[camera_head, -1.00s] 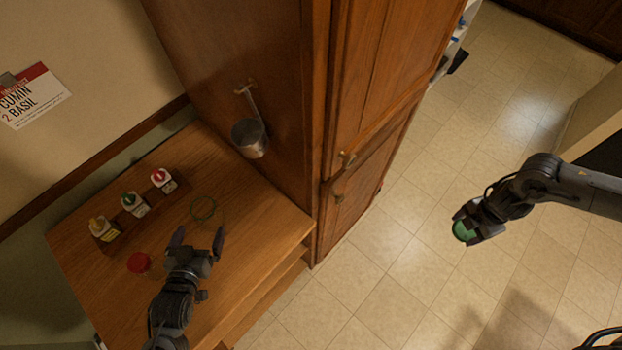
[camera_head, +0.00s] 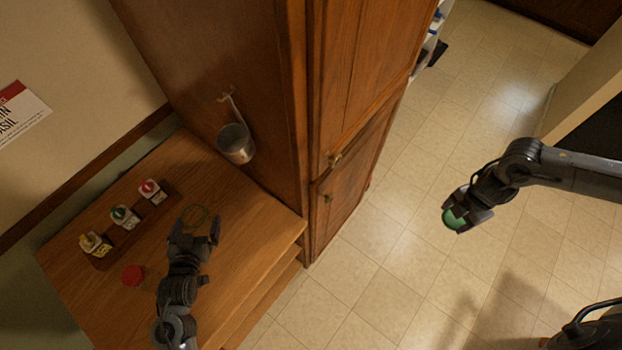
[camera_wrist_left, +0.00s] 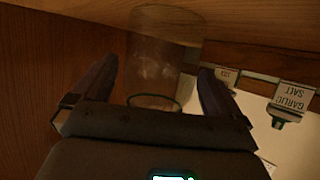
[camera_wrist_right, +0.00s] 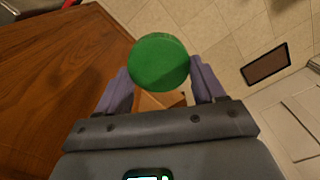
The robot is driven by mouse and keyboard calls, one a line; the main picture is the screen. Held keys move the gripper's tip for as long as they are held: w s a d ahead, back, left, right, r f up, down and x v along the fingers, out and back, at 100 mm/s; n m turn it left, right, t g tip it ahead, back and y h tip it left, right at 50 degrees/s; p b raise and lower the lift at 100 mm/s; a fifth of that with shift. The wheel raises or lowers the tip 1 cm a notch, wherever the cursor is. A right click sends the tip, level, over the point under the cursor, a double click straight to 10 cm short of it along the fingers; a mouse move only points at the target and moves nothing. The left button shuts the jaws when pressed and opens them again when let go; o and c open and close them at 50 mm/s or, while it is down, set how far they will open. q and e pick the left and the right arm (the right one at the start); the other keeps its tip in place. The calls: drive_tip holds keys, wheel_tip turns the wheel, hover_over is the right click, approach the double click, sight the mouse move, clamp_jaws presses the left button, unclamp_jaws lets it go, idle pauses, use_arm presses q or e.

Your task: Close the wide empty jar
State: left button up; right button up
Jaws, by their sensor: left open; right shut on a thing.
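The wide clear jar with a green-tinted rim (camera_head: 196,217) stands on the wooden counter. Its see-through wall and rim fill the space ahead of my left gripper in the left wrist view (camera_wrist_left: 163,58). My left gripper (camera_head: 196,232) is open, with its fingers pointing at the jar and one on either side; I cannot tell whether they touch it. My right gripper (camera_head: 461,214) is shut on a round green lid (camera_head: 454,219). It holds the lid out over the floor, far right of the counter. The lid's flat face shows in the right wrist view (camera_wrist_right: 158,61).
A red lid or small jar (camera_head: 132,274) sits left of my left gripper. A wooden rack (camera_head: 128,229) with several labelled spice jars stands at the counter's back. A metal cup (camera_head: 236,146) hangs on the tall cabinet (camera_head: 345,110).

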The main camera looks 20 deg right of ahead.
use_arm(q)
drive_tip(key=shift+x, duration=0.9)
drive_tip(key=shift+c, duration=0.2)
drive_tip(key=c, duration=1)
